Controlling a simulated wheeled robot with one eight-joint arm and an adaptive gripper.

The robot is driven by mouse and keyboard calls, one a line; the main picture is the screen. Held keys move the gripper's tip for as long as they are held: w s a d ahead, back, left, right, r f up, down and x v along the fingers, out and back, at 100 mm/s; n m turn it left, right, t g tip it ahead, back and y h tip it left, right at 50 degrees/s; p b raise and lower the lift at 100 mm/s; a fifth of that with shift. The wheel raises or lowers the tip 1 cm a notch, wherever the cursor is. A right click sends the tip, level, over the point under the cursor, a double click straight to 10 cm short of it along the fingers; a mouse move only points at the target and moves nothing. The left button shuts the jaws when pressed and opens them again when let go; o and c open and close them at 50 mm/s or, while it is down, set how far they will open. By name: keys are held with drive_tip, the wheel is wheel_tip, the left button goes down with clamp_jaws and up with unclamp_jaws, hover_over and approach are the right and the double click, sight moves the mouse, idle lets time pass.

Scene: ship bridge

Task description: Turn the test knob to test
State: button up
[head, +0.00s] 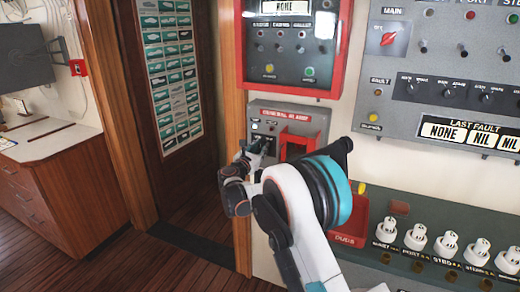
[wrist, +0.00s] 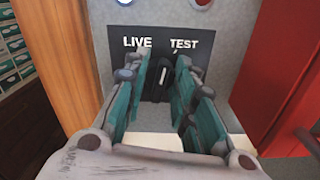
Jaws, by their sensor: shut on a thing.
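The test knob (wrist: 163,75) is small and black with a white pointer line. In the wrist view it sits on a dark plate (wrist: 203,43) lettered LIVE on the left and TEST on the right. Its pointer stands close to upright, between the two words. My gripper (wrist: 165,77) has its teal-padded fingers on either side of the knob, shut on it. In the head view my gripper (head: 253,152) is at the left part of the small grey wall box (head: 316,112), and it hides the knob there.
A red open holder (head: 300,138) stands out just right of my gripper. A red-framed panel (head: 337,60) hangs above. A wooden door post (head: 236,120) is close on the left. A sloping console with white knobs (head: 448,240) and a red tray (head: 349,225) lies to the right.

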drive_tip(key=m, duration=0.4)
drive_tip(key=shift+m, duration=0.3)
idle(0.4)
drive_tip(key=o, duration=1.1)
drive_tip(key=v, duration=1.2)
